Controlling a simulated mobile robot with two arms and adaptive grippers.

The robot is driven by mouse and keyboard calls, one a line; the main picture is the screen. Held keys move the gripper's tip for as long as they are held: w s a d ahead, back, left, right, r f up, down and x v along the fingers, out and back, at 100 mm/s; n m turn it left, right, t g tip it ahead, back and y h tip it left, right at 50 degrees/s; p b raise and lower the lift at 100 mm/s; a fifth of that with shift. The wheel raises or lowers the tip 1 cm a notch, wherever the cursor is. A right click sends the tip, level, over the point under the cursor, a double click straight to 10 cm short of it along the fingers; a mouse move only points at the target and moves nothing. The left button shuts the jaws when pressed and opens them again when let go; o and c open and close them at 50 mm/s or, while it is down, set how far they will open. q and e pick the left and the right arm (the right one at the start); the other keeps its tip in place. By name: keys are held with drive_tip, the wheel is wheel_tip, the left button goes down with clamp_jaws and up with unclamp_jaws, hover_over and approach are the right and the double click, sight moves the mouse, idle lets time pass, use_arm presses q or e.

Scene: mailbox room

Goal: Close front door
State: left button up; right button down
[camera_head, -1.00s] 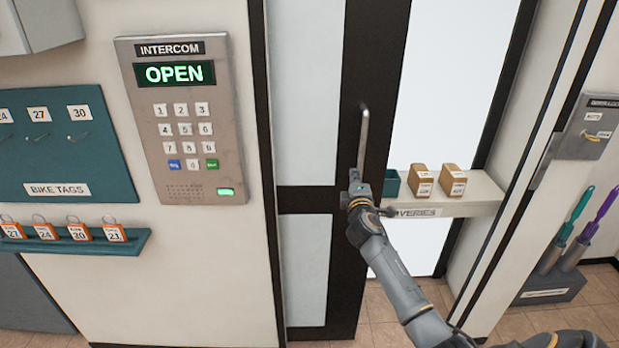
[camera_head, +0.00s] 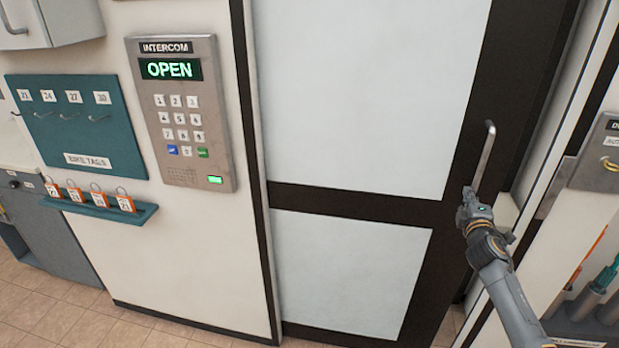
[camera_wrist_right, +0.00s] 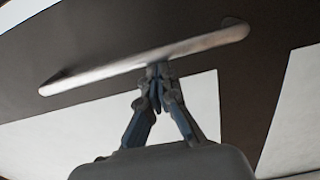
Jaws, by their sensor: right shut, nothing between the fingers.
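The front door (camera_head: 350,80) has pale panels in a dark frame and spans most of the doorway in the head view. A narrow light strip shows past its right edge; I cannot tell whether the door is fully shut. Its metal bar handle (camera_head: 487,155) is on the right side and crosses the right wrist view (camera_wrist_right: 150,60). My right gripper (camera_head: 470,197) is at the handle's lower part. Its fingers (camera_wrist_right: 157,76) are shut together with the tips at the bar, touching or very close, not around it. My left gripper is out of view.
An intercom (camera_head: 183,115) reading OPEN is on the wall left of the door. A teal bike tag board (camera_head: 75,140) and a ledge (camera_head: 100,207) with orange tags are further left. A metal panel (camera_head: 597,155) and a tool holder (camera_head: 590,318) stand at right.

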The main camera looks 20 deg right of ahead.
drive_tip(key=s+d, duration=0.5)
drive_tip(key=d, duration=0.4)
drive_tip(key=shift+s+d, duration=0.25)
drive_tip(key=shift+s, duration=0.15)
drive_tip(key=shift+r, duration=0.15)
